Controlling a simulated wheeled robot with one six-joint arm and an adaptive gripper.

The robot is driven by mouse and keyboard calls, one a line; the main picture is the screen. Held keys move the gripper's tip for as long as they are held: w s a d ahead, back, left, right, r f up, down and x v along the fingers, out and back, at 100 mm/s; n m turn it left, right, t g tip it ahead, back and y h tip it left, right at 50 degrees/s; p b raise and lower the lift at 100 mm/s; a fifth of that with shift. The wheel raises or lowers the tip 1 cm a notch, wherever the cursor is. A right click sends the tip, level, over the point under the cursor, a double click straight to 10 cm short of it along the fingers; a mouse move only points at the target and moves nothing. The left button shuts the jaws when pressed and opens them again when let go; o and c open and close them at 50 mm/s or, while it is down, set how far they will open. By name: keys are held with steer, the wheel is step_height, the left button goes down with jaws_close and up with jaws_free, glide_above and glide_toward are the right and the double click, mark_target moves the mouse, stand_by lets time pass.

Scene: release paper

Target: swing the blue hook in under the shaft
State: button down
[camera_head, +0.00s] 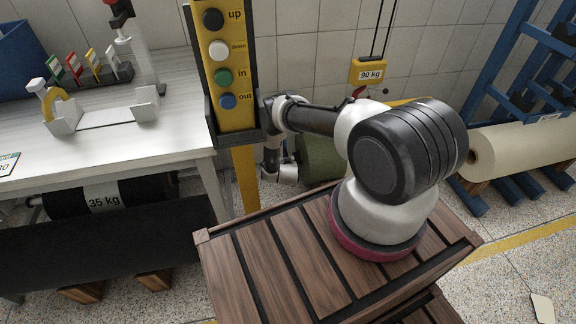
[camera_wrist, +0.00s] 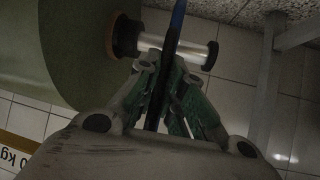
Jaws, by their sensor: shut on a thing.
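The blue hook (camera_wrist: 179,18) shows in the wrist view as a narrow dark-blue strip. It runs from the top edge down between the fingers of my gripper (camera_wrist: 168,78). The gripper is shut on it. The silver shaft (camera_wrist: 198,49) sticks out from the end of a green roll (camera_wrist: 85,45) and ends in a dark cap. The strip crosses the shaft in the picture, on the camera's side; whether they touch I cannot tell. In the head view the green roll (camera_head: 320,158) is partly behind my arm, and the hook and fingertips are hidden.
A yellow button post (camera_head: 243,180) stands left of my arm, beside the white table (camera_head: 110,155). A yellow 90 kg hoist box (camera_head: 368,72) hangs on cables behind the arm. A cream roll (camera_head: 520,148) lies by a blue rack at right. A grey leg (camera_wrist: 265,105) stands right in the wrist view.

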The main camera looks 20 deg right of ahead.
steer(key=shift+w, duration=0.25)
steer(key=c, duration=1.5)
jaws_free()
steer(key=shift+f, duration=0.1)
steer(key=shift+s, duration=0.15)
steer(key=v, duration=1.2)
steer(key=shift+f, duration=0.1)
